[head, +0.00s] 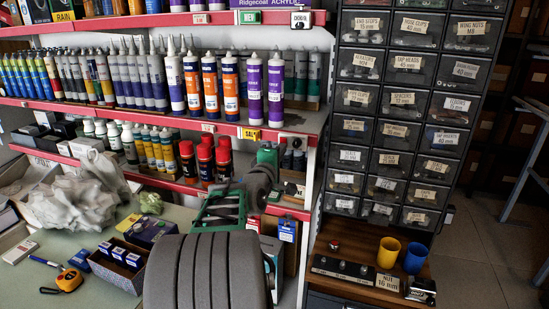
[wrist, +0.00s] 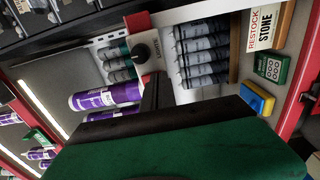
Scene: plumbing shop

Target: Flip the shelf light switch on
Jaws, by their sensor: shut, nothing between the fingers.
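In the wrist view, a white switch plate with a round black knob (wrist: 140,51) and a small printed label is near the top centre. Its setting is too small to read. My gripper (wrist: 151,84) is shut and empty, its dark fingertips just below the plate in the picture. I cannot tell whether they touch it. In the head view, my arm reaches up from the bottom centre towards the right end of the shelves, and its fingertips are not clear there.
Red-edged shelves (head: 290,122) hold rows of cartridges and spray cans. Labelled drawers (head: 399,102) stand at the right. Yellow (head: 388,252) and blue (head: 415,257) cups stand below them.

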